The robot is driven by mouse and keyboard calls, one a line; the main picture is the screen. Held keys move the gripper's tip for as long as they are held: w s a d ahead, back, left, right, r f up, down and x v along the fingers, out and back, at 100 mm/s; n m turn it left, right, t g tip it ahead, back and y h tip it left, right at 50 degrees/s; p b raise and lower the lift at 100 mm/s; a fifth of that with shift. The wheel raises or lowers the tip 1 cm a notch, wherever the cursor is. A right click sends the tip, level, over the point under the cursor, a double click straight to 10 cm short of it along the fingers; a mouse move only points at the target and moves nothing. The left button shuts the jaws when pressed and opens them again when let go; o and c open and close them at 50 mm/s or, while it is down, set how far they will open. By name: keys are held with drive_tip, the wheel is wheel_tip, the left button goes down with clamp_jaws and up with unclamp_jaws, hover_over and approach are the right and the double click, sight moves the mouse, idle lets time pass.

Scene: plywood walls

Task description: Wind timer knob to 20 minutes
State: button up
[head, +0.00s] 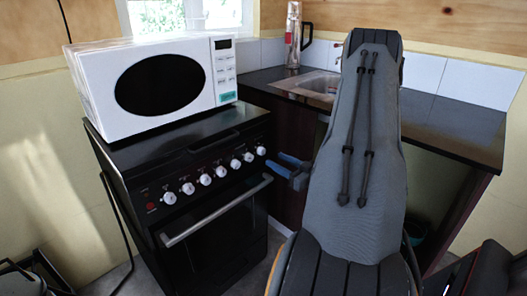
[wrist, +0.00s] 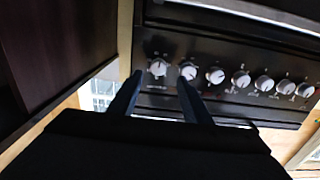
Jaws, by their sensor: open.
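The black stove (head: 215,215) has a row of white knobs on its front panel. The end knob (head: 260,151), at the right of the row in the head view, shows at the left of the row in the wrist view (wrist: 158,67), with small marks around it. The labels are too small to read, so I cannot confirm which knob is the timer. My gripper (head: 275,162) is open and empty in front of the panel's right end. In the wrist view its dark fingers (wrist: 159,79) are spread either side of the end knob, apparently short of it.
A white microwave (head: 155,80) stands on the stove. The oven handle bar (head: 215,212) runs below the knobs. A dark counter (head: 440,125) with a sink (head: 308,87) and a metal flask (head: 293,35) is at the right. A dark cabinet side (wrist: 60,45) is close beside my gripper.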

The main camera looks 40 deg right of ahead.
sight(263, 153)
drive_tip(key=shift+w+a, duration=0.15)
drive_tip(key=shift+w, duration=3.25)
drive_tip(key=c, duration=1)
